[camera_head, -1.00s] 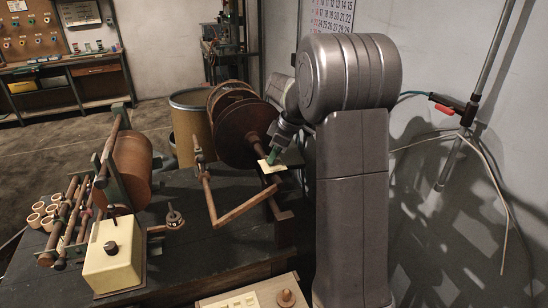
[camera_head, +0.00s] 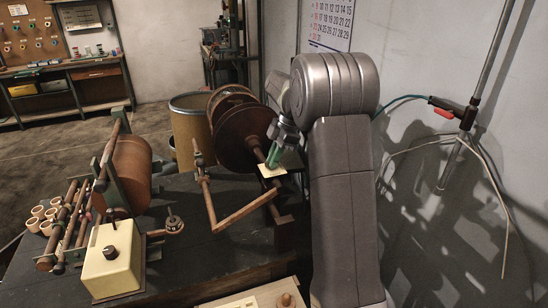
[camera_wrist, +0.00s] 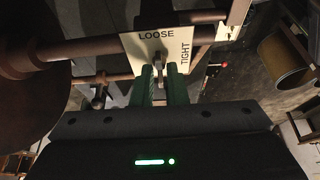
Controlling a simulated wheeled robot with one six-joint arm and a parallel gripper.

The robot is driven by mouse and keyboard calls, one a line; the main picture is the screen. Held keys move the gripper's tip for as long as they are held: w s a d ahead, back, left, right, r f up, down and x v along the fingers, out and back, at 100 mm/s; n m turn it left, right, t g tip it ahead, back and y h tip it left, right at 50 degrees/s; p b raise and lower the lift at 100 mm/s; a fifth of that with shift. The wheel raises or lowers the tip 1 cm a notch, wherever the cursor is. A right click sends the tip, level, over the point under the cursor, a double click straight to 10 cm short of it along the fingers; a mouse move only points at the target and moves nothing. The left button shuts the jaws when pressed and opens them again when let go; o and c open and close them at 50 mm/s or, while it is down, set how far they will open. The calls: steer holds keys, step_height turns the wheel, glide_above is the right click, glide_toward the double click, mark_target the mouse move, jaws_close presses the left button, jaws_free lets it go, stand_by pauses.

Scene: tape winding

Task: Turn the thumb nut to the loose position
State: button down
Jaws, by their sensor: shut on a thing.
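The label plate (camera_wrist: 172,45) is cream, with LOOSE at its top edge and TIGHT along its right edge in the wrist view. It also shows in the head view (camera_head: 271,171), small, below the big dark reel. The thumb nut (camera_wrist: 160,58) is a small grey piece in front of the plate, below the word LOOSE. It appears to point up toward LOOSE. My gripper (camera_wrist: 160,72) has green fingers shut on the nut, hiding its lower part. In the head view my gripper (camera_head: 273,157) is at the plate, and the nut cannot be made out.
The dark reel (camera_head: 241,134) stands left of my gripper on its shaft. A bent wooden arm (camera_head: 243,213) reaches across in front. A cream box with a knob (camera_head: 108,262) stands at the bench's left. A grey wall (camera_head: 440,240) is to the right.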

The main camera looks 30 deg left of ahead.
stand_by(0.4)
steer(key=c, duration=1.5)
jaws_free()
steer(key=shift+o, duration=0.2)
steer(key=v, duration=1.3)
steer(key=shift+r+b, duration=0.35)
steer(key=shift+f, duration=0.15)
steer(key=x, duration=1.3)
steer(key=shift+f+p, duration=0.25)
steer(key=shift+p, duration=0.1)
